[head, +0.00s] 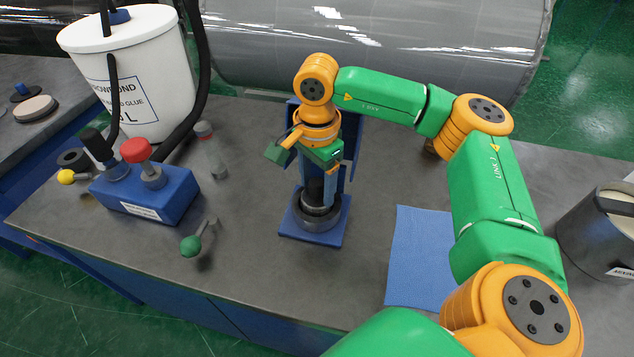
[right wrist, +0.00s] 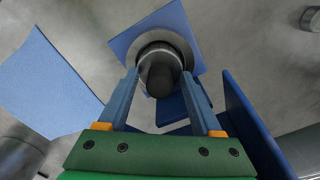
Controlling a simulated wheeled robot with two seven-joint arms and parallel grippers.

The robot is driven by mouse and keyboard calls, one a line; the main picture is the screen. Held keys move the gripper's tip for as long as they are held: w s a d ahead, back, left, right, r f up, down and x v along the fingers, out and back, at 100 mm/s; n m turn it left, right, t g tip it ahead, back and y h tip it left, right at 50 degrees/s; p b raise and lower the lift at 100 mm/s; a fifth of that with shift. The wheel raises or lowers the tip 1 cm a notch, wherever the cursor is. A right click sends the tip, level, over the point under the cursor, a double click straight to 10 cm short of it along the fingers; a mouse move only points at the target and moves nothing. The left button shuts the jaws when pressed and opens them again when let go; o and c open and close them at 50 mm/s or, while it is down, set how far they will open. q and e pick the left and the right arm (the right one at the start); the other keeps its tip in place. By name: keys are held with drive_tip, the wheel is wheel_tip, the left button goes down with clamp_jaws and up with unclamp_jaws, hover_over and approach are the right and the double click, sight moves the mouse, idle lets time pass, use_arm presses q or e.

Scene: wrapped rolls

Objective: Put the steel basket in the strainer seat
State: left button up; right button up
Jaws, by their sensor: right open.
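The strainer seat (head: 318,217) is a round grey ring on a blue base plate, in the middle of the bench. It also shows in the right wrist view (right wrist: 184,46). A dark rounded cylinder, which looks like the steel basket (head: 313,190), stands upright at the ring's opening. How deep it sits is hard to tell. My right gripper (head: 319,182) points down over it. In the right wrist view the open blue fingers (right wrist: 160,78) stand on either side of the dark cylinder (right wrist: 158,80), with gaps visible. My left gripper is not in view.
Blue upright plates (head: 350,150) rise close behind the seat. A blue cloth (head: 420,255) lies right. A grey pot (head: 600,235) stands far right.

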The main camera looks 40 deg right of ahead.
wheel_tip(320, 180, up, 8)
drive_tip(key=shift+r, duration=0.1)
wheel_tip(320, 180, up, 4)
drive_tip(key=shift+p, duration=0.65)
